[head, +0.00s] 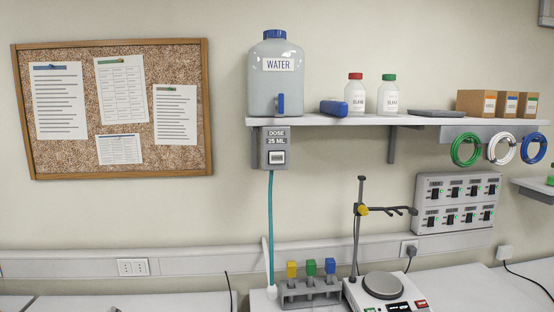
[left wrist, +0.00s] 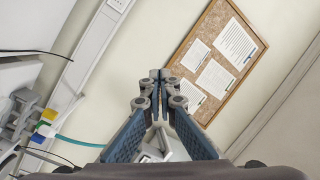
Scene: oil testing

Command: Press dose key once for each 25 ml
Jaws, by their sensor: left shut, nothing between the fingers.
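The grey dose box (head: 274,148) hangs under the left end of the shelf, labelled DOSE 25 ML. Its pale dose key (head: 277,157) is on the lower front. A teal hose (head: 270,225) runs down from the box to a white nozzle (head: 271,291). The water tank (head: 276,80) with a blue cap and blue tap stands on the shelf above. In the left wrist view, my left gripper (left wrist: 160,76) is shut and empty, in front of the wall beside the cork board. Neither gripper shows in the head view. The dose key is not visible in the wrist view.
The shelf (head: 350,120) also holds bottles and boxes. Below are a rack (head: 310,295) with yellow, green and blue-topped items, a hotplate (head: 385,290) and its stand (head: 358,230). A cork board (head: 115,105) hangs left. The wall between board and dose box is clear.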

